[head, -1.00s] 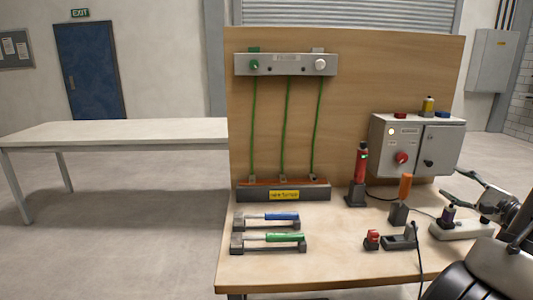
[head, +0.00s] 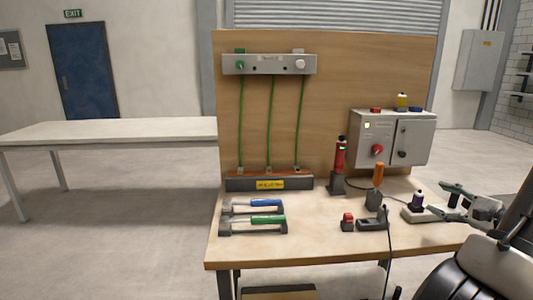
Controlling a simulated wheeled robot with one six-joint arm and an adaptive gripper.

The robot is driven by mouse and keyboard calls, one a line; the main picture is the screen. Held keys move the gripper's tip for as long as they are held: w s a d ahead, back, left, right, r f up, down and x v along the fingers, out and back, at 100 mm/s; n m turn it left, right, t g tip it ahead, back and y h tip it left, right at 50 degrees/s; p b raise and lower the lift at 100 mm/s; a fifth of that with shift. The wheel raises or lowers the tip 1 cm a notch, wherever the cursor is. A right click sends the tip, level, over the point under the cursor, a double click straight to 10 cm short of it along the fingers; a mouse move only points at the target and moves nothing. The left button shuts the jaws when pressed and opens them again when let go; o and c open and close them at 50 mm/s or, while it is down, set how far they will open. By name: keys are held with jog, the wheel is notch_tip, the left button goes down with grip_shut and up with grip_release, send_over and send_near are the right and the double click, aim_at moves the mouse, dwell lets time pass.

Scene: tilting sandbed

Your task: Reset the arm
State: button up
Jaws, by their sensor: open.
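My gripper (head: 452,202) is at the right side of the workbench in the head view, at the end of my arm, which comes in from the right edge. Its fingers are spread open, and I see nothing held between them. It is close to the small purple and white device (head: 416,200) that stands on a white power strip (head: 424,213). I cannot tell whether the gripper touches the strip.
The wooden bench (head: 310,245) carries a red torch-like tool (head: 339,158), an orange-handled tool (head: 378,175), a grey control box (head: 392,138), and blue and green handled tools (head: 253,225). A backboard (head: 350,70) stands behind. A white table (head: 110,130) is at left.

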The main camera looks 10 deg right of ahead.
jog(key=s+a+n+g, duration=0.8)
jog(key=s+a+g, duration=0.5)
jog(key=s+a, duration=0.15)
jog(key=a+r+n+t+h, duration=0.1)
jog(key=a+r+n+h, duration=0.2)
jog(key=r+n, duration=0.3)
jog(key=s+a+r+n+h, duration=0.1)
jog(key=a+r+n+h, duration=0.2)
jog(key=r+n, duration=0.4)
jog(key=shift+s+a+t, duration=0.15)
jog(key=shift+a+t, duration=0.25)
jog(key=shift+a, duration=0.5)
